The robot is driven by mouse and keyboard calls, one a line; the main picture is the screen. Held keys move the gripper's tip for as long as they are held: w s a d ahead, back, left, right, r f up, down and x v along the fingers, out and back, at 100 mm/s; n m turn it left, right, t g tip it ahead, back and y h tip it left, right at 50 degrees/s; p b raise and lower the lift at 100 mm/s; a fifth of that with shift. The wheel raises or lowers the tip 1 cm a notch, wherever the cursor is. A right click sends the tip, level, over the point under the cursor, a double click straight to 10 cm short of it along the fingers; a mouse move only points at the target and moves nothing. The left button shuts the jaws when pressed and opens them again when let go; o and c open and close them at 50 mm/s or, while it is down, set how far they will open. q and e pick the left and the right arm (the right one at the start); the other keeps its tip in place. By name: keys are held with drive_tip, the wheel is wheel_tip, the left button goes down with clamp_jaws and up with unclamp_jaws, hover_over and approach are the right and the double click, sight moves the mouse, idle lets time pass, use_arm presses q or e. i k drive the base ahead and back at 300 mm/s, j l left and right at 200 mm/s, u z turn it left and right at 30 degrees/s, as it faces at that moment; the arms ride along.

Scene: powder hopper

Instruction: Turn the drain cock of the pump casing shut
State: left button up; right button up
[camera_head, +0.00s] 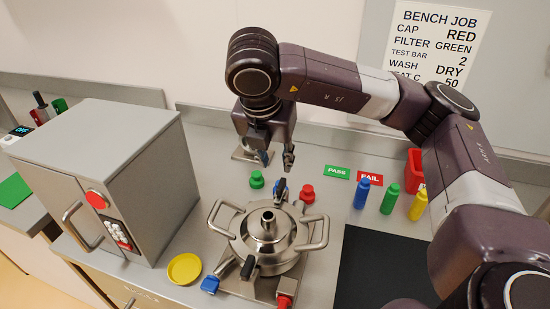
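A round steel vessel (282,252), which looks like the pump casing, stands on a metal plate, with a loop handle on each side and a short pipe on top. Several levers sit around it: a dark one (249,267) at the front, a dark and blue one (280,190) at the back, a blue-ended one (210,284) at front left and a red-ended one (285,300) at the front. I cannot tell which is the drain cock or how far it is turned. My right gripper (275,158) points down, empty, above and behind the vessel, its fingers apart. My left gripper is out of view.
A grey cabinet (100,150) stands left, a yellow dish (184,268) beside the vessel. Green (257,180) and red (307,193) caps lie behind it. Blue (362,194), green (390,199) and yellow (418,206) bottles stand right, behind a black mat (385,265).

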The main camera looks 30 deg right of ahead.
sight(211, 284)
drive_tip(key=k, duration=1.5)
